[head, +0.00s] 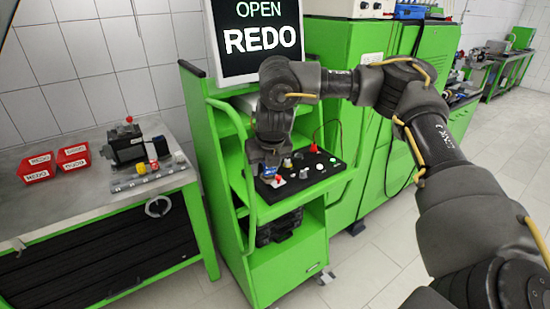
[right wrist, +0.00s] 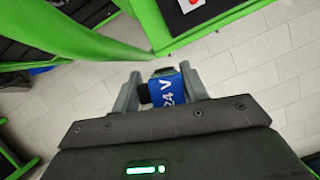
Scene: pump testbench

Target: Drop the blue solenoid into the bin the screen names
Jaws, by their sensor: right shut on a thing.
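The blue solenoid (right wrist: 168,90), marked "24 V", sits between the two grey fingers of my right gripper (right wrist: 157,80) in the right wrist view. My right gripper (head: 266,172) is shut on it beside the control panel of the green cart; a small blue patch of the solenoid (head: 269,171) shows in the head view. The screen (head: 258,40) reads "OPEN" and "REDO". Two red bins, a left one (head: 37,175) and a right one (head: 73,163), stand on the bench at the left. Their labels are small, and I cannot read all of them surely. My left gripper is out of view.
The green cart (head: 285,277) carries a black control panel (head: 318,172) with knobs and a red button. On the grey bench (head: 70,205) a black pump unit (head: 126,146) and several small coloured parts stand right of the bins. A green cabinet (head: 350,110) stands behind.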

